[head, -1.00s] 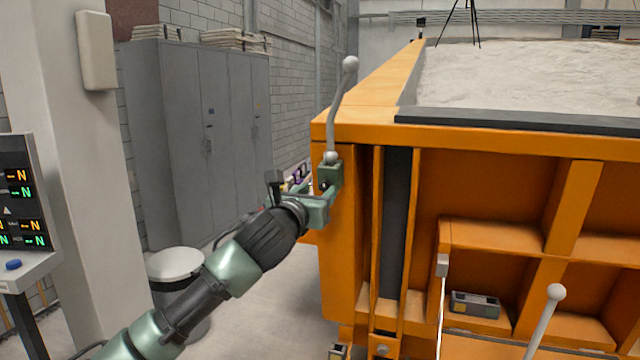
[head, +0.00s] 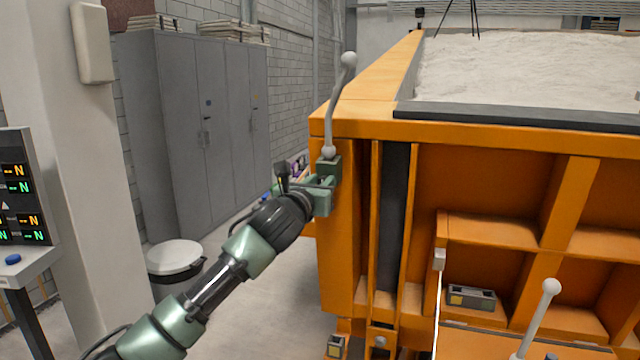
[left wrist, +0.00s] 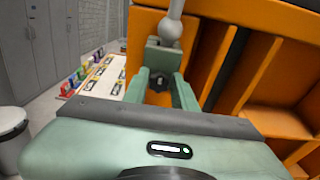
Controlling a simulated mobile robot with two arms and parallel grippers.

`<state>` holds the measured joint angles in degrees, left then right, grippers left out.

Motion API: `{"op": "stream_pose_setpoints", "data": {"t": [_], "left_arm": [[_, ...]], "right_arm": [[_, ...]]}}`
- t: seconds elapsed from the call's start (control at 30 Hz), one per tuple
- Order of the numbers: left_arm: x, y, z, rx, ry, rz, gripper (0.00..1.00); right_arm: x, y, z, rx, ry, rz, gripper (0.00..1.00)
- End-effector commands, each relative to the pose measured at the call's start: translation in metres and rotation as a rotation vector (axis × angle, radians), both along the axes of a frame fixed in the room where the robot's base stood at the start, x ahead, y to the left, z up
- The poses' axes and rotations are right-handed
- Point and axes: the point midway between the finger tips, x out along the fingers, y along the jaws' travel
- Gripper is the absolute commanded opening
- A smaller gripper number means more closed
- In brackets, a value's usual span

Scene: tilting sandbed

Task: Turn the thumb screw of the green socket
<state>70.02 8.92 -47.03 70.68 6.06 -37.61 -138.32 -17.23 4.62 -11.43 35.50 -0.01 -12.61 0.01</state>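The green socket (head: 328,167) is fixed at the corner of the orange sandbed, with a grey ball-ended lever (head: 330,110) standing in it. The socket also shows in the left wrist view (left wrist: 161,55). Its dark thumb screw (left wrist: 157,82) faces my left gripper. My left gripper (head: 325,190) is at the socket, its fingers (left wrist: 160,88) apart on either side of the screw. I cannot tell whether either finger touches it. In the head view the gripper hides the screw. My right gripper is not in view.
The orange sandbed frame (head: 345,230) stands right behind the socket. A second ball-ended lever (head: 540,315) is at the lower right. A white-lidded bin (head: 174,257), grey cabinets (head: 205,130) and a display console (head: 18,200) are on the left. Open floor lies between bin and sandbed.

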Motion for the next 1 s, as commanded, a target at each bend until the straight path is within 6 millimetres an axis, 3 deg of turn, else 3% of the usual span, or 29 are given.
{"op": "stream_pose_setpoints", "data": {"t": [0.37, 1.0], "left_arm": [[0.0, 0.001, 0.002, -0.087, 0.03, -0.016, 0.0], [0.003, 0.006, -0.001, -0.617, 0.203, -0.114, 0.0]], "right_arm": [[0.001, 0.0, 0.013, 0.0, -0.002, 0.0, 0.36], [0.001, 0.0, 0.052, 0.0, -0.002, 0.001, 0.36]]}}
